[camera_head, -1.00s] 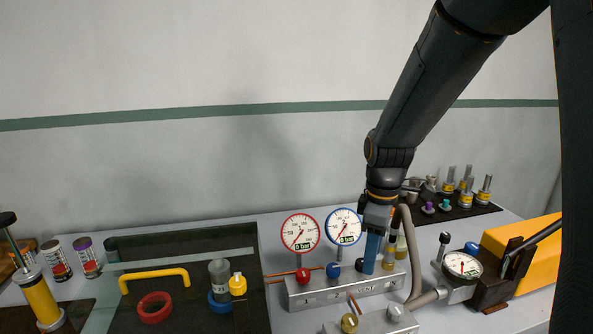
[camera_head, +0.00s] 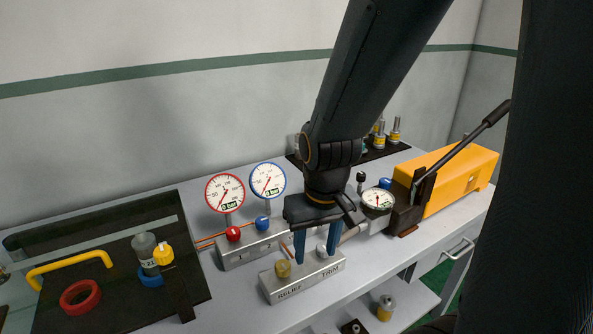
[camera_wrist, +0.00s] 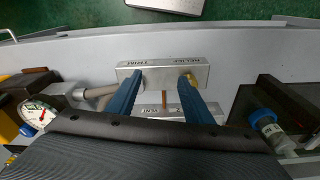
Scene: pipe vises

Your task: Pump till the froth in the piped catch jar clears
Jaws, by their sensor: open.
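My gripper (camera_head: 317,256) is open, pointing down over the block marked RELIEF and TRIM (camera_head: 300,278), with its fingers astride its middle. The brass RELIEF knob (camera_head: 283,269) is left of the fingers; the silver TRIM knob (camera_head: 322,250) is partly hidden by one finger. The wrist view also shows the gripper (camera_wrist: 160,80) spread and empty. The orange hand pump (camera_head: 450,185) stands at the right, its black lever (camera_head: 460,150) slanting up. A grey jar (camera_head: 146,252) on a blue base stands on the black mat, with no visible pipe. No froth can be made out; my arm hides part of the bench.
Red-rimmed (camera_head: 225,193) and blue-rimmed (camera_head: 268,181) gauges both read 0 bar. A pale gauge (camera_head: 378,201) sits by the pump. A yellow handle (camera_head: 70,266) and red ring (camera_head: 80,297) lie at left. Brass-banded fittings (camera_head: 394,132) stand behind. A lower shelf (camera_head: 400,300) sits below.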

